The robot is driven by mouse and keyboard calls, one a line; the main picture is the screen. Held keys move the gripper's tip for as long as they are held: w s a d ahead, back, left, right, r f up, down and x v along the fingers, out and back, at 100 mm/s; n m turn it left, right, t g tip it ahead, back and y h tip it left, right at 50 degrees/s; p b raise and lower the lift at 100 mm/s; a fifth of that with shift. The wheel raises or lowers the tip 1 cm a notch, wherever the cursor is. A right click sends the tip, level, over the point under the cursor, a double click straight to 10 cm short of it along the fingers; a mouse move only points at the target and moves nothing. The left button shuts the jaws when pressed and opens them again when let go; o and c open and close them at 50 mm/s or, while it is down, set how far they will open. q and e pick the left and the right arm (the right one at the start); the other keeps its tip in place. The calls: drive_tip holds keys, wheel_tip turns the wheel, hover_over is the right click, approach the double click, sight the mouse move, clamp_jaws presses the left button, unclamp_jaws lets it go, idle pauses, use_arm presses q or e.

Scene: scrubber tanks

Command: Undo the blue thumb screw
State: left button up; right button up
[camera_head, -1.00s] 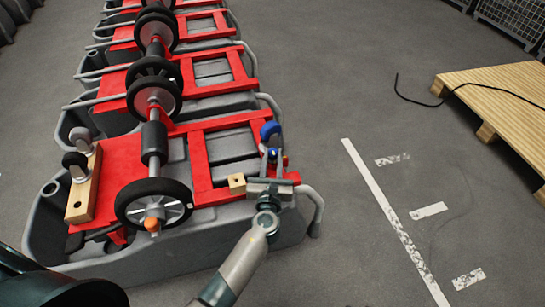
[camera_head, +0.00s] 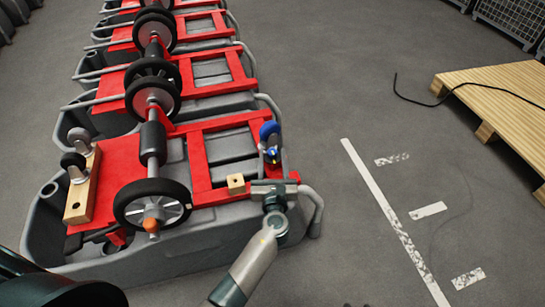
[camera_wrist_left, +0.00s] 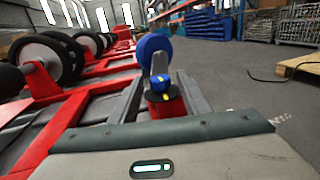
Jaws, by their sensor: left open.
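Contact cannot be told. My right gripper is not in view.
A small wooden block (camera_head: 236,184) sits left of my gripper on the red frame (camera_head: 200,170). Black wheels (camera_head: 152,205) on a shaft stand further left. A grey tube handle (camera_head: 316,208) is close on the right.

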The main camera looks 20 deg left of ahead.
use_arm(q)
drive_tip(key=v, duration=1.7)
drive_tip(key=shift+s, duration=0.15)
